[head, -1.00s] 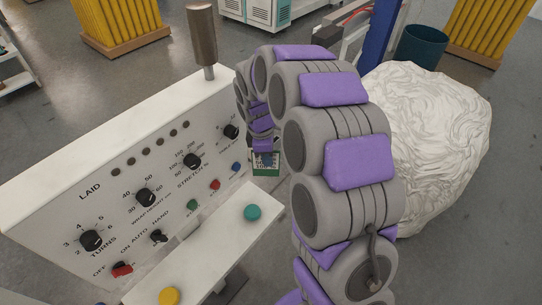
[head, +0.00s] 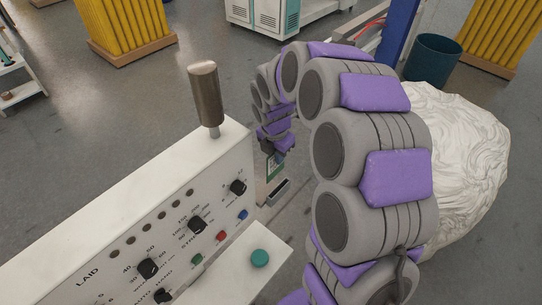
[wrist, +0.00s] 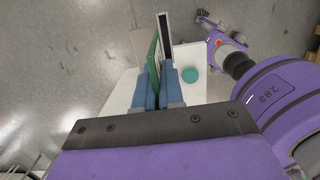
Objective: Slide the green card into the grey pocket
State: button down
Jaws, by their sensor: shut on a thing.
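The green card (head: 275,167) hangs below my gripper (head: 276,152) in the head view, mostly seen at a slant. In the wrist view the green card (wrist: 153,58) stands edge-on between the blue fingers of my gripper (wrist: 159,85), which is shut on it. The grey pocket (head: 279,191), with a dark slot, is just below the card in the head view, beside the control panel. In the wrist view the grey pocket (wrist: 165,45) shows its dark mouth just right of the card. The card appears outside the pocket; the exact gap in height cannot be told.
A white control panel (head: 165,215) with knobs and buttons stands left of the pocket. A metal post (head: 205,95) rises from its top corner. A large white wrapped bundle (head: 465,150) is behind my arm. Open floor lies beyond.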

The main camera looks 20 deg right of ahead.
aim_at(279, 169)
jog(key=f+b, duration=0.1)
jog(key=f, duration=0.1)
jog(key=f+b, duration=0.2)
jog(key=f, duration=0.1)
jog(key=shift+a+f+b, duration=0.3)
jog(key=shift+b, duration=0.05)
jog(key=shift+d+f, duration=0.15)
jog(key=shift+f, duration=0.05)
jog(key=shift+s, duration=0.1)
jog(key=shift+d+f+p, duration=0.2)
jog(key=shift+d+p, duration=0.3)
jog(key=shift+d+f, duration=0.2)
jog(key=shift+f, duration=0.5)
jog(key=shift+d+f, duration=0.25)
jog(key=shift+f, duration=0.5)
jog(key=shift+d+f, duration=0.2)
jog(key=shift+f, duration=0.5)
dwell(0.8)
